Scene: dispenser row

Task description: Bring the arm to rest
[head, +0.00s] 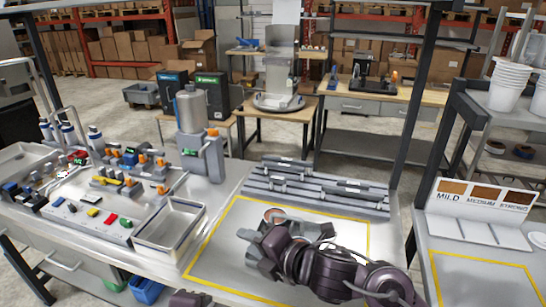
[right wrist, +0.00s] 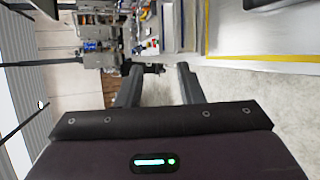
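My right arm comes in from the lower right of the head view. Its gripper (head: 252,252) is over the yellow-outlined area (head: 220,249) of the metal table. In the right wrist view the two fingers of the right gripper (right wrist: 160,73) stand apart with nothing between them. My left gripper does not show; a small dark piece at the bottom edge may be part of my left arm.
An empty metal tray (head: 169,224) and a panel with coloured blocks (head: 100,213) lie to the left. A silver dispenser (head: 192,108) stands behind them. Grey rails (head: 316,188) lie behind the outlined area. A MILD/MEDIUM/STRONG board (head: 480,208) stands on the right-hand table.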

